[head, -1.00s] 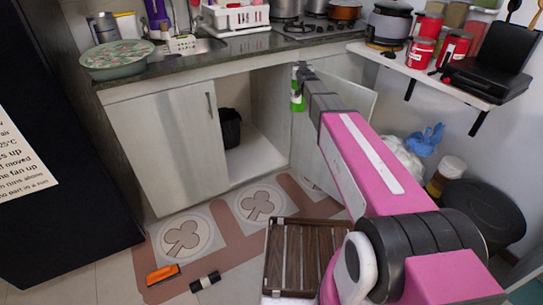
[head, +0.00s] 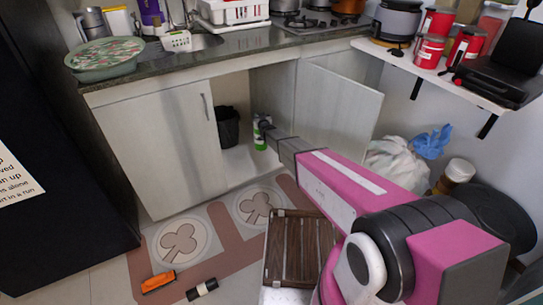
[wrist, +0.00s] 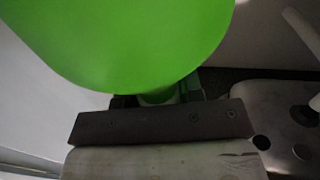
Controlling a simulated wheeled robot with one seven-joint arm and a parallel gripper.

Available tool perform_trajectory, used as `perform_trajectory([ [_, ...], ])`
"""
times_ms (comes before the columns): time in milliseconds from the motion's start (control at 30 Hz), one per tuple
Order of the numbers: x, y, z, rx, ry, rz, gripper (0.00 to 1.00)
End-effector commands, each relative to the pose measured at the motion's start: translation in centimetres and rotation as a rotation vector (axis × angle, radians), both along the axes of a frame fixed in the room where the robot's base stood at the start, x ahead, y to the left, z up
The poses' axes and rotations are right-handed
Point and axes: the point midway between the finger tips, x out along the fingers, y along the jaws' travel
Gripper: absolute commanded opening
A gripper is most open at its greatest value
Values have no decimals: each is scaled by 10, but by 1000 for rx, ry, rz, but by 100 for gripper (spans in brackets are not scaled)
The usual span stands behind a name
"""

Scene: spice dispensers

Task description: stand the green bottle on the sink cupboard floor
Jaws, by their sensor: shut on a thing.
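The green bottle (head: 259,135) is upright, or close to it, inside the open right half of the sink cupboard. My gripper (head: 264,124) is shut on its upper part. In the wrist view the bottle's bright green surface (wrist: 130,40) fills the upper left, right at the gripper (wrist: 160,98). The pale cupboard floor (head: 238,163) shows below and left of the bottle. The bottle's base looks close to that floor; I cannot tell whether it touches.
A black bin (head: 228,127) stands inside the cupboard, left of the bottle. The open right door (head: 340,105) stands beside my arm. The left door (head: 170,145) is shut. A brown slatted rack (head: 298,250) lies in front, and white bags (head: 396,163) lie at the right.

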Motion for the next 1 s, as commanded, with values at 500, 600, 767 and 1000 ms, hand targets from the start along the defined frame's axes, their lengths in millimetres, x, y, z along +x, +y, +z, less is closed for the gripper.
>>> perform_trajectory([
  [500,21,-2,-59,2,-1,21,0],
  [600,35,-14,-70,2,-1,21,0],
  [767,58,-32,-88,2,-2,22,0],
  [1000,80,-52,-105,2,-2,23,0],
])
